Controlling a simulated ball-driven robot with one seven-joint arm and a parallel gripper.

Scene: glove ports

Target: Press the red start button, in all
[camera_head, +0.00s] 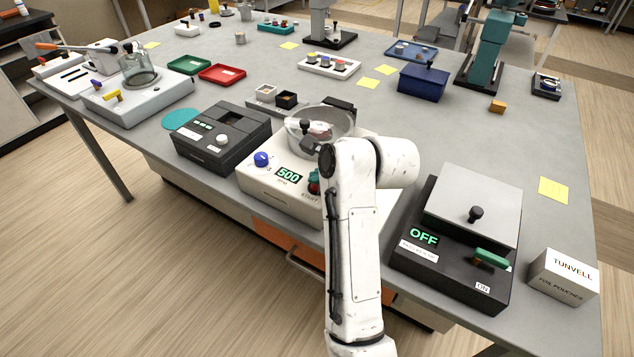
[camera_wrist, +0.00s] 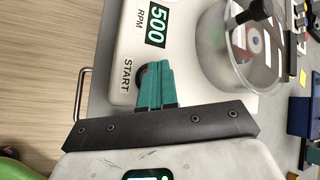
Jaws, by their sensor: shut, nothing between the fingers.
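The white spinner machine (camera_head: 262,186) stands at the near edge of the bench, with a green 500 RPM display (camera_head: 289,175) and a blue knob (camera_head: 261,159). The red start button (camera_wrist: 144,71) shows only as a small red sliver by the START label, mostly hidden by my fingers. My gripper (camera_wrist: 158,66) has teal fingers closed together, empty, with their tips over the button. I cannot tell whether they touch it.
The machine's clear-lidded bowl (camera_wrist: 240,45) is beside the fingers. A black box with an OFF display and a green lever (camera_head: 490,258) stands to the right, and a dark grey instrument (camera_head: 215,145) to the left. A white carton (camera_head: 563,276) is at the right edge.

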